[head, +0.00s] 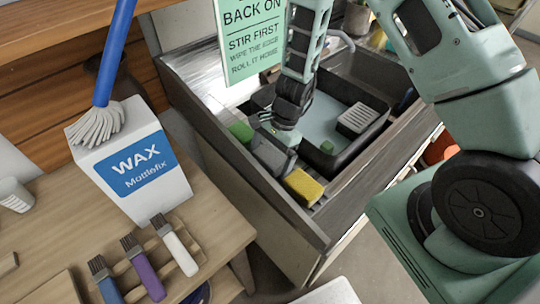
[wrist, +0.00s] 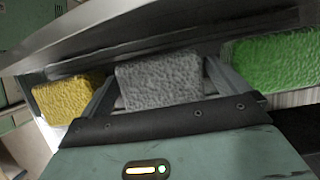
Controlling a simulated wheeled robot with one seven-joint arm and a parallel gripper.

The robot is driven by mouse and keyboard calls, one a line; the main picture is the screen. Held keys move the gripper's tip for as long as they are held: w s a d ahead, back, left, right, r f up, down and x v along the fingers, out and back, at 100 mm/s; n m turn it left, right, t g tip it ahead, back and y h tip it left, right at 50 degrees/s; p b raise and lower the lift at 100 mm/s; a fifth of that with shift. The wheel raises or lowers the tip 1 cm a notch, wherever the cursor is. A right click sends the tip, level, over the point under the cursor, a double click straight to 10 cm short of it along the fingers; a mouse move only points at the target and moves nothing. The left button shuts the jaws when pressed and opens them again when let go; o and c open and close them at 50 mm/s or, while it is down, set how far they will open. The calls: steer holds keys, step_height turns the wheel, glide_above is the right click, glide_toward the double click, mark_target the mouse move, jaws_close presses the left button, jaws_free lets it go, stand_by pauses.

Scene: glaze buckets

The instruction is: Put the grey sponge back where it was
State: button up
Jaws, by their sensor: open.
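The grey sponge (head: 268,154) lies in the wooden-sided trough, between the green sponge (head: 241,132) and the yellow sponge (head: 303,186). My gripper (head: 284,138) is down at the grey sponge and partly hides it in the head view. In the wrist view the grey sponge (wrist: 158,80) sits between my two open fingers (wrist: 163,76). The yellow sponge (wrist: 66,99) is outside the left finger and the green sponge (wrist: 277,62) is outside the right finger. Whether a finger touches the grey sponge is not clear.
A black tub (head: 345,158) with a grey-white block (head: 357,119) stands beside the sponges. The trough's near wall (head: 270,210) runs close along them. A green sign (head: 252,40) hangs behind.

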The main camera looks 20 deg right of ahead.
steer(key=b+v, duration=0.1)
steer(key=v, duration=1.1)
steer(key=s+a+r+n+h, duration=0.1)
steer(key=s+a+r+n, duration=0.2)
steer(key=s+n, duration=0.4)
steer(key=s+a+r+n+t+h, duration=0.1)
steer(key=s+a+r+n, duration=0.3)
steer(key=s+r+n, duration=0.2)
steer(key=s+a+r+n+h, duration=0.1)
steer(key=s+a+r+n, duration=0.2)
steer(key=s+n, duration=0.5)
steer(key=shift+s+a+r+n+h, duration=0.25)
steer(key=shift+a+r+n+h, duration=0.15)
steer(key=shift+r+n, duration=0.3)
step_height(320, 180, down, 7)
steer(key=b, duration=0.6)
steer(key=shift+b, duration=0.4)
steer(key=shift+r, duration=0.15)
